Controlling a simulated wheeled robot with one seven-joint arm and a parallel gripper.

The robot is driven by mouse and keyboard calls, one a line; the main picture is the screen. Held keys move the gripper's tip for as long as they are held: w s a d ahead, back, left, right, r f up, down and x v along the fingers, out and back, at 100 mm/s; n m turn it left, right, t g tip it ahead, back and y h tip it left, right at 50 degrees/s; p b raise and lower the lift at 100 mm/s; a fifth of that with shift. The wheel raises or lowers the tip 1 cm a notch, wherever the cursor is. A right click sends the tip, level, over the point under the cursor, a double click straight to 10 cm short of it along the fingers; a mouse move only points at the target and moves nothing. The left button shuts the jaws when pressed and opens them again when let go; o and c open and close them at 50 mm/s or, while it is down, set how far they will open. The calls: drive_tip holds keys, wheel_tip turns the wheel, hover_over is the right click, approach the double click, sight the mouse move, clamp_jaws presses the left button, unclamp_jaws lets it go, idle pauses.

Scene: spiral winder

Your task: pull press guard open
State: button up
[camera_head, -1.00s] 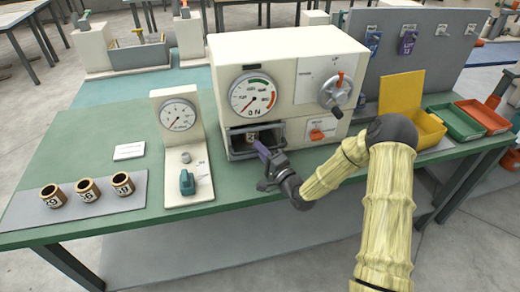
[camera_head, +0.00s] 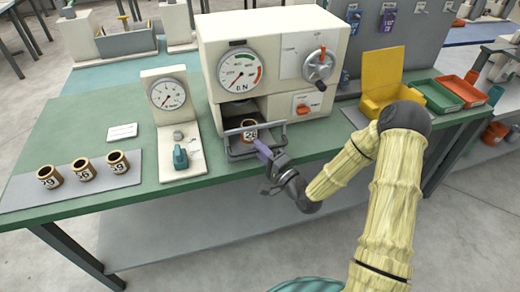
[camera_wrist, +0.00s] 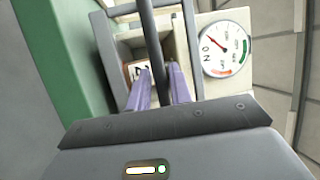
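The press (camera_head: 285,72) is a cream box with a force dial and a side knob. Its press guard (camera_head: 239,156) is a grey bar frame standing out from the lower bay. A numbered brown cup (camera_head: 250,130) sits in the bay behind the guard; part of it also shows in the wrist view (camera_wrist: 138,70). My gripper (camera_head: 261,149) is at the guard's front bar, in front of the press.
A gauge stand (camera_head: 172,115) with a green lever stands left of the press. Several brown cups stand on a grey mat (camera_head: 128,182) at the left. Yellow, green and red bins (camera_head: 437,97) are at the right. The floor in front is clear.

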drive_tip(key=p+v, duration=0.2)
drive_tip(key=v, duration=1.5)
drive_tip(key=shift+s+d, duration=0.1)
drive_tip(key=shift+d, duration=0.1)
drive_tip(key=shift+a, duration=0.1)
